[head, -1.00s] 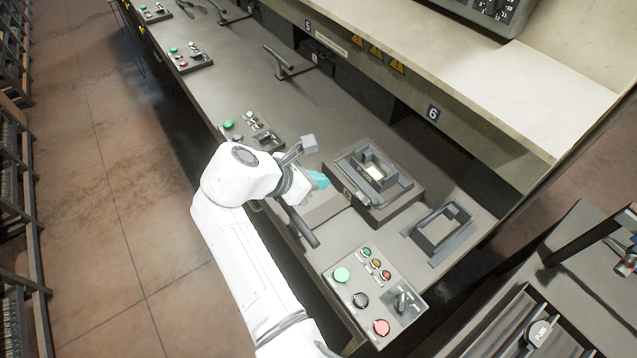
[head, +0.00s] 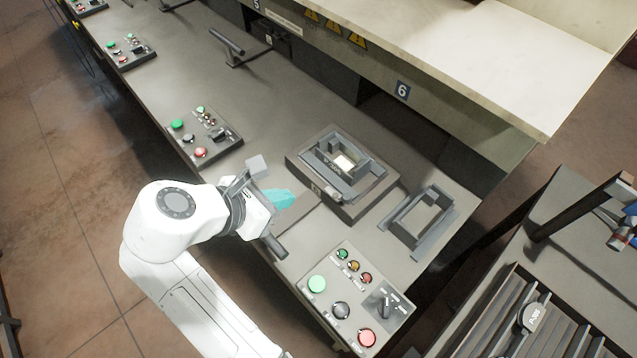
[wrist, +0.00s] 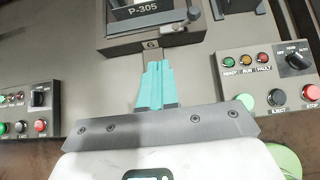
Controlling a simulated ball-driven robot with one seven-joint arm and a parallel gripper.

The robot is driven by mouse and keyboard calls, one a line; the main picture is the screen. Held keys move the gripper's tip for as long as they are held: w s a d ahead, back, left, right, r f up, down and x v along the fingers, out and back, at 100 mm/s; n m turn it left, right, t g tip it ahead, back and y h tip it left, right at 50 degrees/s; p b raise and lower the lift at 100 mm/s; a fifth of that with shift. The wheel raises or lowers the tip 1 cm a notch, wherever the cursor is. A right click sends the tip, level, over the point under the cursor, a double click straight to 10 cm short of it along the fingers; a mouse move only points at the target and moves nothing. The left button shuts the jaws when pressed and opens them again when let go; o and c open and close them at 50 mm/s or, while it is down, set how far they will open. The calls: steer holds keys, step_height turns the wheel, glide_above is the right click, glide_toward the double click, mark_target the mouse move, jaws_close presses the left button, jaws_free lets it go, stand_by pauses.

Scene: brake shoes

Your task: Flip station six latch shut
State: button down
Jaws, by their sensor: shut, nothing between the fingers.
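The station six fixture (head: 375,190) is a raised block on the bench, under the "6" sign (head: 402,91). A grey frame stands on top of it, and a small round grey part (head: 336,199) shows at its front. My gripper (head: 281,198) has teal fingers, shut and empty, in front of the block.
A control panel (head: 375,278) with buttons and a knob stands right of my gripper, another panel (head: 222,128) to the left. An empty grey frame (head: 446,216) sits right of the fixture. An overhead shelf (head: 480,110) bounds the back. A slatted rack (head: 480,330) stands lower right.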

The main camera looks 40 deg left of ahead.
mark_target(325, 193)
steer(key=shift+s+d, duration=0.1)
steer(key=shift+d, duration=0.3)
steer(key=p+x, duration=0.1)
steer(key=x, duration=0.9)
steer(key=shift+a, duration=0.1)
